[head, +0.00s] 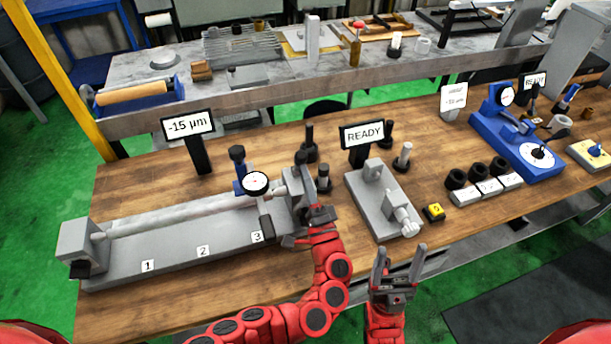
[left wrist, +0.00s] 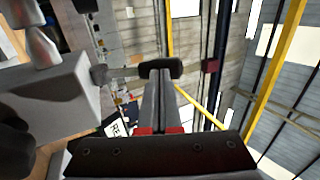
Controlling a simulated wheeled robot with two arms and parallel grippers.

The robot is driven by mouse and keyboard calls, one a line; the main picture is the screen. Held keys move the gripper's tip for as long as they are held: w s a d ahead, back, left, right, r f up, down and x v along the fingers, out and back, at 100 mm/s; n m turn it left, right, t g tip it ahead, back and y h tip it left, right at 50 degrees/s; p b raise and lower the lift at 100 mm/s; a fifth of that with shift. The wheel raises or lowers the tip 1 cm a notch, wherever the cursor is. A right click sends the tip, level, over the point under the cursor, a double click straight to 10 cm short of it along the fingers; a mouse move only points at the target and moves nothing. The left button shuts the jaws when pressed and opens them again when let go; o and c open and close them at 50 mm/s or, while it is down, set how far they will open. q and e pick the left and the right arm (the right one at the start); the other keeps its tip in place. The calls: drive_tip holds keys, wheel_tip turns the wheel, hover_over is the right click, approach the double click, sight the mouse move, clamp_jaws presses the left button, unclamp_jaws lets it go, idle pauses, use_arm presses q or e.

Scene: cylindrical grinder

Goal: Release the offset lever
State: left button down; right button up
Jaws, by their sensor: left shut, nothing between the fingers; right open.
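The lever, a black rounded grip (left wrist: 161,68) on a thin grey rod, shows in the left wrist view, with its rod running left to a grey block (left wrist: 62,103). My left gripper (left wrist: 163,85) is shut, its fingertips right at the grip; whether they touch it I cannot tell. In the head view, my left gripper (head: 318,214) is at the right end of the long grey bench fixture (head: 190,250), beside its end block, and hides part of it. The lever is hard to make out there. My right gripper (head: 397,262) is open and empty, in front of the table edge.
A dial gauge (head: 256,183) stands over the shaft (head: 170,215). A display (head: 188,125) reads -15 µm and another (head: 362,135) reads READY. A smaller grey fixture (head: 375,205) and yellow button (head: 434,212) lie right of my left gripper.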

sight(302, 162)
use_arm(q)
drive_tip(key=w+r+g+p, duration=0.1)
drive_tip(key=p, duration=0.1)
drive_tip(key=r+g+p, duration=0.1)
drive_tip(key=p, duration=0.1)
drive_tip(key=shift+w+a+r+g+h, duration=0.35)
drive_tip(key=shift+w+a+g+h, duration=0.05)
drive_tip(key=shift+w+a+r+g+p, duration=0.1)
drive_tip(key=shift+w+r+g+p, duration=0.05)
drive_tip(key=shift+w+g+p, duration=0.3)
drive_tip(key=shift+w+g+h, duration=0.2)
drive_tip(key=shift+g+h, duration=0.05)
drive_tip(key=shift+h, duration=0.05)
drive_tip(key=shift+b+x, duration=0.35)
drive_tip(key=shift+x, duration=0.7)
drive_tip(key=shift+w+a+r+g, duration=0.2)
drive_tip(key=shift+w+r+g, duration=0.2)
drive_tip(key=shift+w+g, duration=0.15)
drive_tip(key=shift+w+a+f, duration=0.1)
drive_tip(key=shift+w+a, duration=0.05)
drive_tip(key=shift+w, duration=0.3)
drive_tip(key=shift+a, duration=0.1)
